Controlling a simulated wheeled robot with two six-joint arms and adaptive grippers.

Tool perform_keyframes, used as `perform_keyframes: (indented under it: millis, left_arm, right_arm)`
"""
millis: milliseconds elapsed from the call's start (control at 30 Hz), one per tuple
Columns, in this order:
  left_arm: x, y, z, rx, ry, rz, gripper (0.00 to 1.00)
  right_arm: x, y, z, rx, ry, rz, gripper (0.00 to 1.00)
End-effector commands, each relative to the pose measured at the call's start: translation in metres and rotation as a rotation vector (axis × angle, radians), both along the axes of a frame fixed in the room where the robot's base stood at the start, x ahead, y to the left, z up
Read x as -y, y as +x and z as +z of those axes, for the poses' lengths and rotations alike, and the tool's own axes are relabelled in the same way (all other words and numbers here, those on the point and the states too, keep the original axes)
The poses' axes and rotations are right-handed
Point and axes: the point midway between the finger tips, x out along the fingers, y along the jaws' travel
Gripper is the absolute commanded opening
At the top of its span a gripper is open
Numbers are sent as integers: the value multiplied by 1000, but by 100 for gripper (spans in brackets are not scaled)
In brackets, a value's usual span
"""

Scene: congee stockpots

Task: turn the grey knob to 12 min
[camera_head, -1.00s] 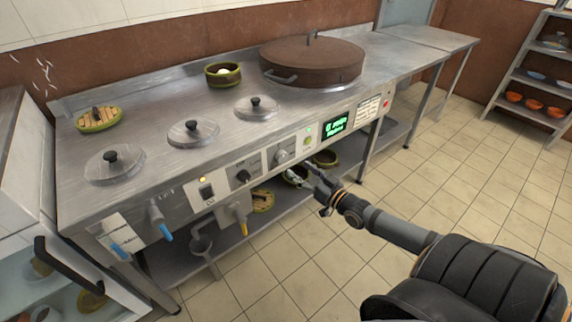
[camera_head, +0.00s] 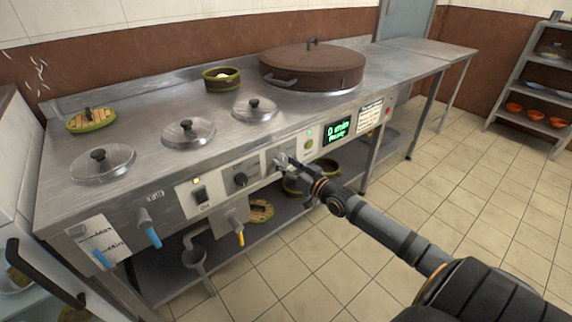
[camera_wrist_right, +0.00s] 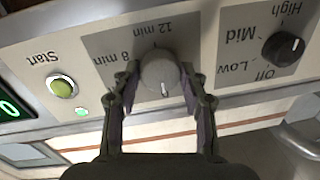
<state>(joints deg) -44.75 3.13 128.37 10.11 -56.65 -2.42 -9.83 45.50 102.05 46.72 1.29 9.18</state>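The grey knob (camera_wrist_right: 160,68) sits on a dark panel with "12 min" and "8 min" labels in the right wrist view. Its white mark points down in that picture, away from the "12 min" label. My right gripper (camera_wrist_right: 159,75) has one finger on each side of the knob, with narrow gaps seeming to show. In the head view the right gripper (camera_head: 287,164) is at the front panel and partly hides the knob. The green display (camera_head: 337,130) reads "0 min" with "Ready" below. My left gripper is not in view.
A black knob (camera_wrist_right: 283,48) marked Off, Low, Mid and High is beside the grey one. A green Start button (camera_wrist_right: 62,84) is on the other side. Lidded pots (camera_head: 187,132) and a large brown lid (camera_head: 312,66) are on the counter. Blue and yellow-handled taps stick out in front.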

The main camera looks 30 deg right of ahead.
Motion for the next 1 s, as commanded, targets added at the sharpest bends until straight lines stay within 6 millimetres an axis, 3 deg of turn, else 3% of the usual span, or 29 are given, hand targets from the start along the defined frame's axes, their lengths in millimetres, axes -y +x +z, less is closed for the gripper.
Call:
perform_keyframes:
  millis: [33, 200, 667, 1000]
  left_arm:
    - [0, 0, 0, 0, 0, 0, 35]
    - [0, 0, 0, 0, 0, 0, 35]
    - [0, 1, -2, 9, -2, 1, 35]
    - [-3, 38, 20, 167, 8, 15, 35]
  right_arm:
    - [0, 0, 0, 0, 0, 0, 32]
    - [0, 0, 0, 0, 0, 0, 10]
    - [0, 0, -1, -10, 129, -1, 10]
    - [0, 0, -2, -34, 431, -1, 10]
